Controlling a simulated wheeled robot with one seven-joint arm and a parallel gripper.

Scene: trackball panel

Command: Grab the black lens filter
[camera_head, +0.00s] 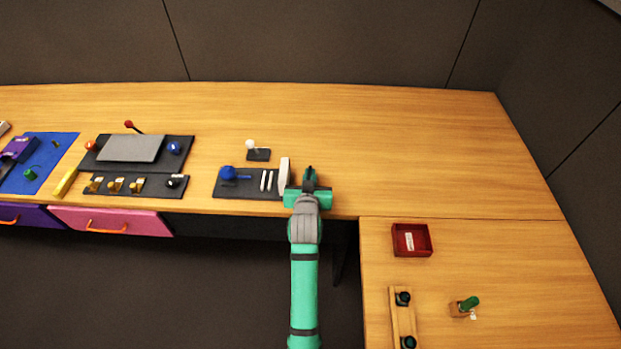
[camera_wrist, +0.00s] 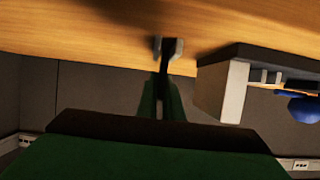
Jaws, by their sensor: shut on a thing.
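My gripper (camera_head: 310,181) is at the front part of the table, just right of the trackball panel, with its fingers low over the wood. It is shut on a small dark thing that I take for the black lens filter. In the wrist view, the fingertips of my gripper (camera_wrist: 167,46) are close together around a narrow dark shape. Most of the filter is hidden between the fingers, and its outline is too small to tell. I cannot tell whether it touches the table.
The trackball panel (camera_head: 248,194), with a blue ball (camera_head: 227,172) and an upright white block (camera_head: 284,171), stands close left of my gripper. A small joystick (camera_head: 258,154) is behind it. A red tray (camera_head: 411,254) is on the right table. The wood right of my gripper is clear.

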